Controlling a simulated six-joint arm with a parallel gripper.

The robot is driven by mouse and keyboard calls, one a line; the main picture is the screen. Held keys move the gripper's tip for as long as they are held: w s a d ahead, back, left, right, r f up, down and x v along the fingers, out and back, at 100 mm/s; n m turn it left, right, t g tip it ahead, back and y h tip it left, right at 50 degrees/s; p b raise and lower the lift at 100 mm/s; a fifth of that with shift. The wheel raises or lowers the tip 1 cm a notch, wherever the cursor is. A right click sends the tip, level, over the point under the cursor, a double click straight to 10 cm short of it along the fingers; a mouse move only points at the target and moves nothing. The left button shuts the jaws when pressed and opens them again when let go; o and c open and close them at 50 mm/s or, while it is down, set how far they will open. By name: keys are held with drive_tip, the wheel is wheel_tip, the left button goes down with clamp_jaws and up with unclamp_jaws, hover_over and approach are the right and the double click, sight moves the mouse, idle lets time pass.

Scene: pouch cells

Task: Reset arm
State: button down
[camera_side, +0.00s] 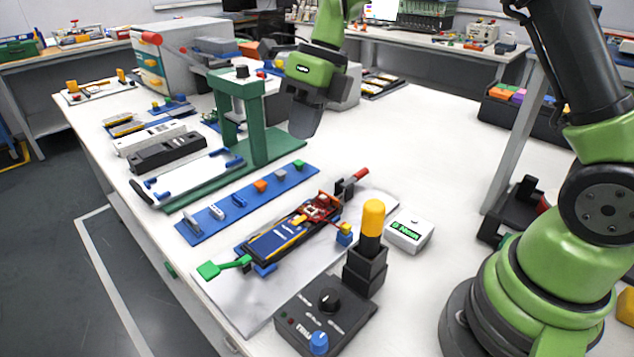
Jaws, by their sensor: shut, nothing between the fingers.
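My gripper (304,122) hangs from the green wrist above the far middle of the white table (430,140), just right of the green press stand (258,130). Its dark fingers point down, are shut and hold nothing. It appears to be above the table surface, apart from the things around it. My green and black arm rises at the right of the picture.
A blue pouch cell (275,240) lies in a fixture on a pale plate in front. A control box with a knob (325,310) and a yellow-topped post (372,220) stand near it. A blue strip (210,228) holds small blocks. The table's right middle is clear.

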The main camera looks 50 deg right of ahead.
drive_tip(key=s+r+n+t+h, duration=0.1)
drive_tip(key=s+r+n+t, duration=0.2)
drive_tip(key=s+n, duration=0.7)
drive_tip(key=s+d+r+n+t+h, duration=0.1)
drive_tip(key=s+r+n+t, duration=0.2)
drive_tip(key=n, duration=1.5)
drive_tip(key=s+r, duration=0.4)
drive_tip(key=s, duration=0.3)
drive_tip(key=shift+s+n, duration=0.3)
drive_tip(key=shift+s, duration=0.05)
